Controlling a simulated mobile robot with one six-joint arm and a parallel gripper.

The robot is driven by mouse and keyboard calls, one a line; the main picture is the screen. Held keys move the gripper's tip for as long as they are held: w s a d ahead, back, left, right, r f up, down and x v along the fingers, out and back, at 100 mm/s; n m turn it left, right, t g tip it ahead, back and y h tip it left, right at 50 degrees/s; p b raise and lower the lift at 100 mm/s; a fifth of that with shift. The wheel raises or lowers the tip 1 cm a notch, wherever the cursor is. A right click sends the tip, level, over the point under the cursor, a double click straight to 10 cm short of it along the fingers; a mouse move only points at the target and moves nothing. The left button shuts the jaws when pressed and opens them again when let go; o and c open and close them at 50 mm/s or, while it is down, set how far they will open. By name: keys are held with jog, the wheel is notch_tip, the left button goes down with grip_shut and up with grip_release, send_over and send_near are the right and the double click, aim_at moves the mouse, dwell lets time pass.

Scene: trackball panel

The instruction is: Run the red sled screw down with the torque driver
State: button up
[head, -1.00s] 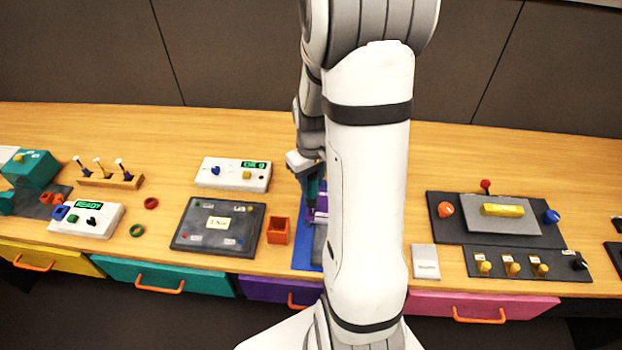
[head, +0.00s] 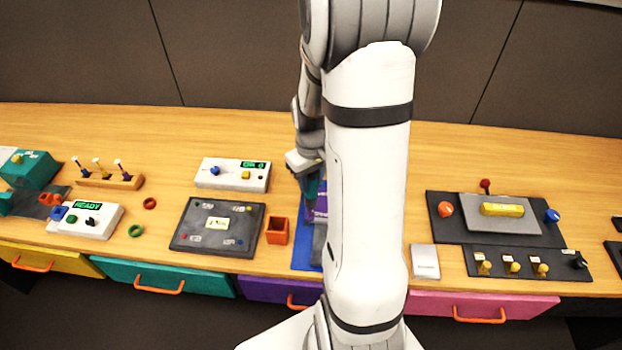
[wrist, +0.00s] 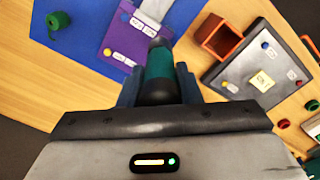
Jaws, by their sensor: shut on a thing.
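My gripper (wrist: 158,88) is shut on the torque driver (wrist: 160,66), which has a teal band and dark ends. In the head view my gripper (head: 308,172) is partly behind my arm, with the driver (head: 310,188) pointing down over the purple sled (head: 321,206). In the wrist view the sled (wrist: 124,62) has white labels and a blue screw head on its left part. The driver covers part of the sled, and its tip is hidden. I see no red screw on the sled, and cannot tell whether the driver touches one.
The sled lies on a blue mat (wrist: 84,18). An orange open bin (head: 277,231) and a dark tray (head: 188,238) with small screws stand to its left. A white box with a green display (head: 232,185) is behind them.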

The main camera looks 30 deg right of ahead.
jog(key=shift+s+f+b, duration=0.1)
jog(key=shift+f+b, duration=0.3)
jog(key=shift+f, duration=0.05)
dwell(2.1)
